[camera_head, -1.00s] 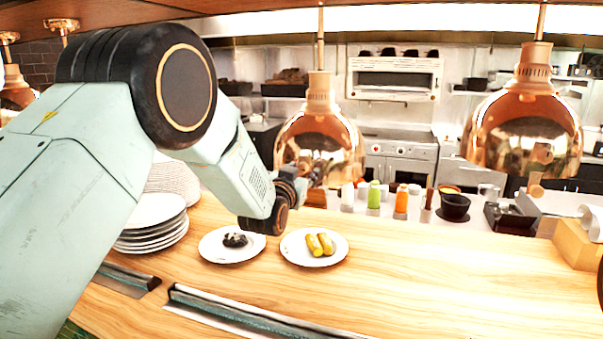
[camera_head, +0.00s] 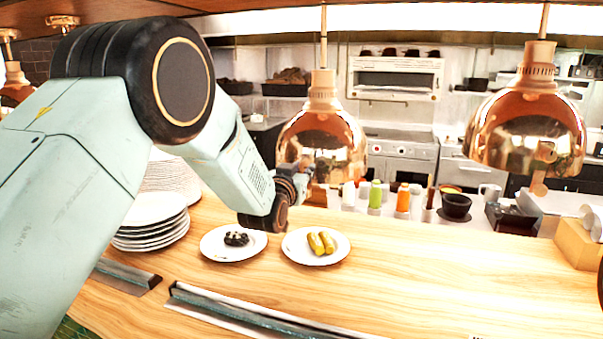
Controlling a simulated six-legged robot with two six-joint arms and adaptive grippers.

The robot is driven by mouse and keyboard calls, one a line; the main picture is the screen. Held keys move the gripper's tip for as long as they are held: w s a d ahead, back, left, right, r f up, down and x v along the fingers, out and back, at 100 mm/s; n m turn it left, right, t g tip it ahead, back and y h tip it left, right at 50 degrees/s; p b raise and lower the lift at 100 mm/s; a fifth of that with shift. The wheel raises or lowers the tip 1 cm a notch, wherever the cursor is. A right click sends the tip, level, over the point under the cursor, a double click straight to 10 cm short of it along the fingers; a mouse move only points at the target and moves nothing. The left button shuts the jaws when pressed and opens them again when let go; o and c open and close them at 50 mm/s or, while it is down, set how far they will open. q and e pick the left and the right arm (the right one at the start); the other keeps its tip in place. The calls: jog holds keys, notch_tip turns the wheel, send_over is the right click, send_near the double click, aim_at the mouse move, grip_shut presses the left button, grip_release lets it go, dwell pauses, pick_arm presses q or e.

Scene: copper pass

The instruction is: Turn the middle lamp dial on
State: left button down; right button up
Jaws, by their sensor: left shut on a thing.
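The middle copper lamp (camera_head: 322,135) hangs above the counter on a thin rod. Its dial is at the lower rim, mostly hidden by my left gripper. My left gripper (camera_head: 304,180) reaches in from the left and is shut on the dial, just under the front of the lamp. Its fingertips are small and partly lost against the copper. The right lamp (camera_head: 526,125) hangs to the right with its own dial (camera_head: 540,182) showing below the rim. A third lamp (camera_head: 15,85) is partly hidden at the far left.
Below my arm on the wooden counter (camera_head: 430,285) stand a plate with dark food (camera_head: 222,254), a plate with two yellow rolls (camera_head: 298,256) and stacked plates (camera_head: 150,238). Sauce bottles (camera_head: 403,200) and a dark bowl (camera_head: 456,206) stand behind.

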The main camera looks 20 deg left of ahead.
pick_arm(q)
jog(key=n+b, duration=0.1)
jog(key=n, duration=0.2)
jog(key=shift+b, duration=0.35)
jog(key=n+b, duration=0.1)
jog(key=n, duration=0.3)
jog(key=shift+r+n+b, duration=0.1)
jog(key=shift+n+b, duration=0.25)
jog(key=shift+n, duration=0.05)
jog(key=n+b, duration=0.1)
jog(key=n, duration=0.7)
jog(key=shift+r+h+b, duration=0.15)
jog(key=shift+h+b, duration=0.15)
jog(key=shift+b, duration=0.05)
jog(key=shift+n, duration=0.4)
jog(key=c, duration=1.1)
grip_release()
jog(key=shift+w, duration=0.1)
